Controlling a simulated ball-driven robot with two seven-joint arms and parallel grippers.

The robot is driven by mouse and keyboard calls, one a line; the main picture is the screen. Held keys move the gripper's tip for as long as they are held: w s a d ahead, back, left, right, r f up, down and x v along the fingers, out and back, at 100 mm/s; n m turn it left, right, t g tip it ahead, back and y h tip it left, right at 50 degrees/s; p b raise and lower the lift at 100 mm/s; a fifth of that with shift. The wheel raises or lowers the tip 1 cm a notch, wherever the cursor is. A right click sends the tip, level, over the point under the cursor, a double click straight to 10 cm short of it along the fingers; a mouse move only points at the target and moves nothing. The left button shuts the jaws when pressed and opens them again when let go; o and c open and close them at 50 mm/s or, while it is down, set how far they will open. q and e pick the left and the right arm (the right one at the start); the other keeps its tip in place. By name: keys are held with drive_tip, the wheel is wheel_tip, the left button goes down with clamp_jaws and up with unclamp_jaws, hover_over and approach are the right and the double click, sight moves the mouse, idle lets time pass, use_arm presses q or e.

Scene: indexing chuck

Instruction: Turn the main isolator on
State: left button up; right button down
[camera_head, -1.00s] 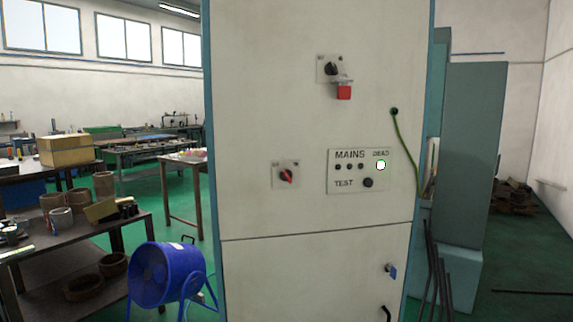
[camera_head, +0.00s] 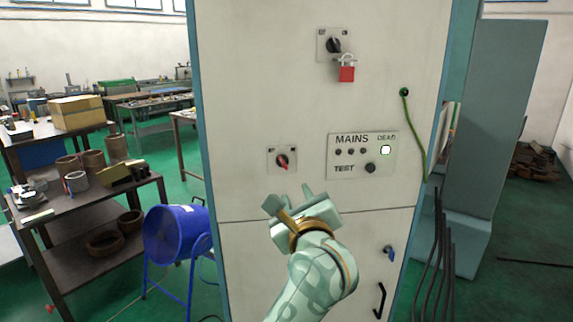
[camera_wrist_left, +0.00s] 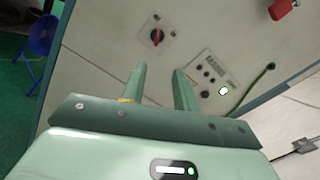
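A red rotary switch (camera_head: 282,161) on a small grey plate sits at mid-height on the cream cabinet (camera_head: 240,100); it also shows in the left wrist view (camera_wrist_left: 157,37). A black rotary switch (camera_head: 334,45) sits higher up, with a red padlock (camera_head: 346,72) hanging at its plate's lower right. I cannot tell from labels which one is the main isolator. My left gripper (camera_head: 289,197) is open and empty, just below the red switch in the head view. In the left wrist view its fingers (camera_wrist_left: 158,71) point toward that switch, apart from it. My right gripper is not in view.
A MAINS/TEST panel (camera_head: 361,156) with a lit white-green DEAD lamp (camera_head: 385,150) is right of the red switch. A green cable (camera_head: 413,135) hangs at the cabinet's right side. A blue fan (camera_head: 176,235) stands left of the cabinet, near a loaded bench (camera_head: 90,270).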

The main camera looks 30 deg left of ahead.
use_arm(q)
approach(284, 165)
drive_tip(key=shift+n, duration=0.3)
drive_tip(key=x, duration=0.8)
drive_tip(key=shift+w+a, duration=0.1)
drive_tip(key=shift+a, duration=0.15)
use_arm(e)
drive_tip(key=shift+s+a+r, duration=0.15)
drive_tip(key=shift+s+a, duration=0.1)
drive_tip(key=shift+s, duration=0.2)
use_arm(q)
clamp_jaws()
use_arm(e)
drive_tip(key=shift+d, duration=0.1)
